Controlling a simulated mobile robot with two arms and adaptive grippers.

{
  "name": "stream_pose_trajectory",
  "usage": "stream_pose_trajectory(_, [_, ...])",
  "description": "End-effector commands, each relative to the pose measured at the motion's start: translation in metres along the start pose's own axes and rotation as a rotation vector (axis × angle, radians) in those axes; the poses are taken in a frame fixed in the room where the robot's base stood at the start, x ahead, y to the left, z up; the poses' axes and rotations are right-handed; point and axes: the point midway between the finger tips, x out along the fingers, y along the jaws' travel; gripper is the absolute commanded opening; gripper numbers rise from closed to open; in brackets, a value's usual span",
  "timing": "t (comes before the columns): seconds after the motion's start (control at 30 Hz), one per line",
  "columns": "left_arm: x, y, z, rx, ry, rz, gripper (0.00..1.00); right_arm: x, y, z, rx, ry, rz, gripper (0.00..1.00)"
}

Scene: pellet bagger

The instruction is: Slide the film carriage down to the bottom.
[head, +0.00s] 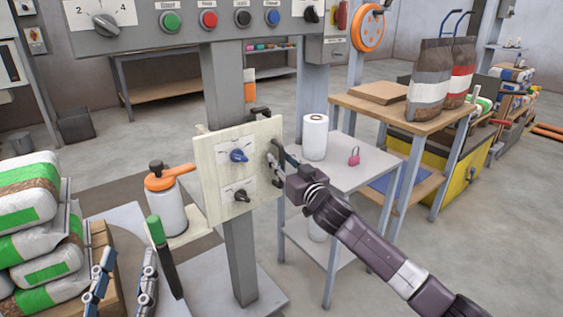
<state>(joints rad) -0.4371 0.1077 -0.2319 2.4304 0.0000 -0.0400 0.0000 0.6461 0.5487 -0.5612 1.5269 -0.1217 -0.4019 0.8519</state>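No part is clearly recognisable as the film carriage. A cream panel (215,185) with a blue knob (238,156) and a black knob (240,195) sits on the grey column (241,262), with dark clamp-like parts (262,112) at its top right. My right gripper (275,160) is at the panel's right edge, its fingers pointing at it. The fingers overlap dark parts there, so their grip is unclear. My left gripper (124,280) is at the bottom left, its two fingers apart with nothing visible between them, away from the panel.
A sprayer with an orange top (170,205) and a green-tipped dark rod (160,245) stand left of the panel. Stacked bags (35,220) fill the left. A grey table (350,180) with a white roll (315,137) and a pink padlock (354,156) stands close behind my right arm.

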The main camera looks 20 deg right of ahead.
Motion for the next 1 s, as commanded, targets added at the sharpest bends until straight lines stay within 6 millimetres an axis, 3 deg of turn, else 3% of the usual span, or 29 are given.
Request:
stream_pose_trajectory(0.2, [0.0001,0.0001,-0.0002,0.0,0.001,0.0,0.4,0.0002,0.0001,0.0,0.0,0.0,0.0,0.28])
stream_pose_trajectory(0.47, [0.0001,0.0001,0.0001,0.0,0.0,0.0,0.4,0.0,0.0002,0.0001,0.0,0.0,0.0,0.0])
stream_pose_trajectory(0.9, [-0.0001,0.0001,0.0005,0.0,0.002,0.0,0.4,-0.0001,0.0002,0.0019,0.0,-0.001,0.0,0.0])
stream_pose_trajectory(1.0, [-0.0006,0.0007,-0.0073,-0.001,0.04,0.001,0.4,-0.0001,0.0001,0.007,0.0,-0.001,0.0,0.0])
